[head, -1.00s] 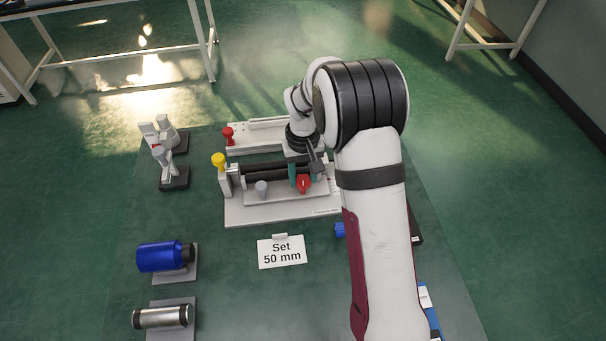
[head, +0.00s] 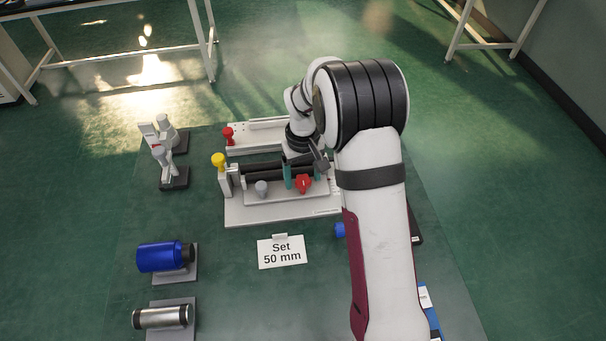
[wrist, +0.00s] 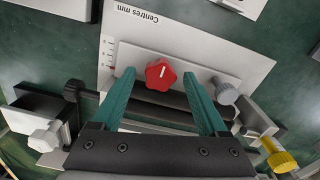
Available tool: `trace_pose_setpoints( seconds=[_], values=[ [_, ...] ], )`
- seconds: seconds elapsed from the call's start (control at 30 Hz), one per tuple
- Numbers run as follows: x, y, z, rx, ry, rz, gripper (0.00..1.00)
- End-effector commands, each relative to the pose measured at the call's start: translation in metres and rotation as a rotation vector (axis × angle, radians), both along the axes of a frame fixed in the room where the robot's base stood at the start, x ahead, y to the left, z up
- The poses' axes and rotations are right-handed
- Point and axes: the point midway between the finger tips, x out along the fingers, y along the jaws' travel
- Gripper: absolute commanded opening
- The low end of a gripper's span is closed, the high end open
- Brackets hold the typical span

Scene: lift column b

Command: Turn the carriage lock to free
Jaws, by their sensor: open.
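The red star-shaped knob (head: 303,183), apparently the carriage lock, sits on the front right of the pale carriage plate (head: 285,196). In the wrist view the red knob (wrist: 160,73) shows a short white line on its face. My gripper (head: 302,176) is open, with teal fingers just behind the knob in the head view. In the wrist view the fingertips (wrist: 158,76) stand apart to either side of the knob, and nothing is held. I cannot tell the height gap between fingertips and knob. No free or locked label is readable.
A grey knob (head: 262,188) shares the plate, and a yellow knob (head: 218,160) stands at the left end. Dark rails (head: 262,171) run behind. A "Set 50 mm" card (head: 281,251) lies in front. A blue cylinder (head: 160,257) and a silver cylinder (head: 160,317) lie front left.

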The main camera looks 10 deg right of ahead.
Motion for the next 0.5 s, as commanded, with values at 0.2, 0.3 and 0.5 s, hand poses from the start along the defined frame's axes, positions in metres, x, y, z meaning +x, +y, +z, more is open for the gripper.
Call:
trace_pose_setpoints(
  seconds=[0.2, 0.3, 0.5],
  values=[
    [0.001, 0.000, 0.016, 0.000, -0.003, -0.001, 0.77],
    [0.002, 0.000, 0.042, 0.000, -0.007, 0.000, 0.77],
    [0.001, 0.000, 0.107, 0.000, -0.006, 0.000, 0.77]
  ],
)
